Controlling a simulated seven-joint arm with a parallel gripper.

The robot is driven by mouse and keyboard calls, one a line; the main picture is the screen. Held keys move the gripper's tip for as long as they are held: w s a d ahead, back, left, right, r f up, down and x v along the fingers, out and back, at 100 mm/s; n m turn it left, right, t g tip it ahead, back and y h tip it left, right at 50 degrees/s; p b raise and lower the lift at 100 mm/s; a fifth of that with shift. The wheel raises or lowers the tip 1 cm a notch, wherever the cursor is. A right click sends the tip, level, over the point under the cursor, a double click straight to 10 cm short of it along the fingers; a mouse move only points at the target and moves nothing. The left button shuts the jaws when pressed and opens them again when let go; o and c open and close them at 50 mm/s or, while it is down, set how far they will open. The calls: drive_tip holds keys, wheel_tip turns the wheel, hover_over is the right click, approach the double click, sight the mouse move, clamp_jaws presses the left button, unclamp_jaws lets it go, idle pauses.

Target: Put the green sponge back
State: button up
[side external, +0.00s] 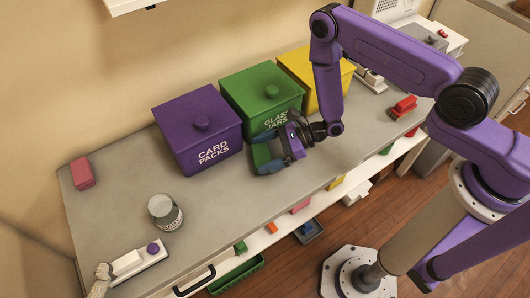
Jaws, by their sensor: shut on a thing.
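My gripper (267,152) is shut on a green block, the green sponge (261,155), in front of the green box. Its blue-grey fingers lie on either side of the sponge and hide part of it. I cannot tell whether the sponge touches the counter or is held just above it.
On the grey counter (235,207) stand lidded purple (197,128), green (262,92) and yellow (305,72) boxes. A pink block (82,172), a can (165,212) and a white device (138,262) are left. A red object (402,107) is right. Below, a shelf holds several small items.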

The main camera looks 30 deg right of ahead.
drive_tip(key=shift+f, duration=0.25)
drive_tip(key=o, duration=0.7)
drive_tip(key=shift+f, duration=0.15)
drive_tip(key=shift+o, duration=0.2)
